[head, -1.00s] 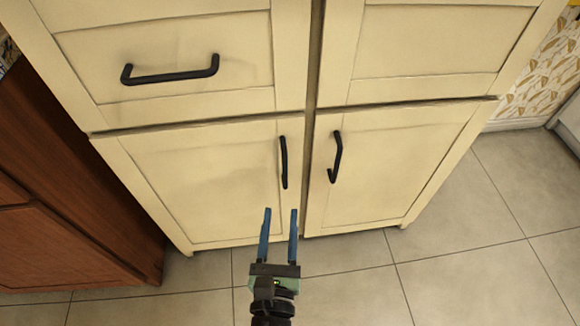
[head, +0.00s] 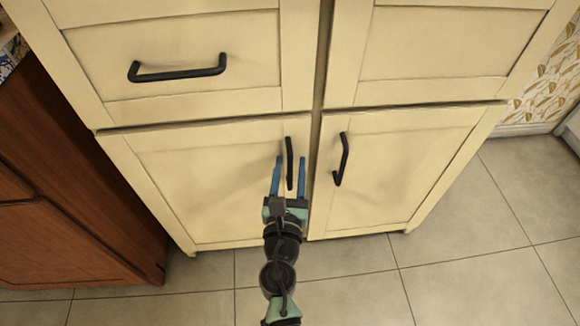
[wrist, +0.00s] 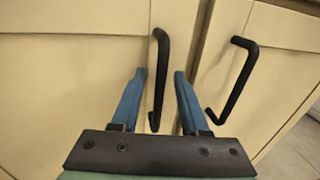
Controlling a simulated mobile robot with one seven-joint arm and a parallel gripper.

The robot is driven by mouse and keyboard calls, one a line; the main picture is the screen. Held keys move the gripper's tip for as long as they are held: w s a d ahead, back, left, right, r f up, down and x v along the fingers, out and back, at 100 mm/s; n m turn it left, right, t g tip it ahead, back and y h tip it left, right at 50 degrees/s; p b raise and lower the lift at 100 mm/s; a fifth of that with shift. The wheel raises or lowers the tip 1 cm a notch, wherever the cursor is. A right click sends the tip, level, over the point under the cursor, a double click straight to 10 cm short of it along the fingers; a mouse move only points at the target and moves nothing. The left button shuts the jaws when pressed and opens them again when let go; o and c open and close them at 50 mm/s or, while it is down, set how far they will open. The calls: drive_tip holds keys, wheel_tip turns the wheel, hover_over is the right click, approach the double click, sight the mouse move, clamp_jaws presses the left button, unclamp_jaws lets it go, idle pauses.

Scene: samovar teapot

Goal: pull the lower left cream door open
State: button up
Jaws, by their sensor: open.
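The lower left cream door (head: 210,190) is shut, flush with the cabinet front. Its black upright bar handle (head: 289,163) is near the door's right edge. My gripper (head: 288,160) is open, with one blue finger on each side of this handle in the head view. In the wrist view the handle (wrist: 159,80) stands between the two fingertips (wrist: 160,72), with gaps visible on both sides. The handle's lower end shows between the fingers. I cannot tell how deep the fingers reach around the bar.
The lower right door (head: 395,170) has its own black handle (head: 341,158), close to the right of my gripper. A drawer-like upper panel with a horizontal handle (head: 177,73) is above. A brown wooden cabinet (head: 70,190) stands at left. Tiled floor (head: 470,270) is clear in front.

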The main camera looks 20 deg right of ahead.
drive_tip(key=shift+c, duration=0.3)
clamp_jaws()
idle(1.1)
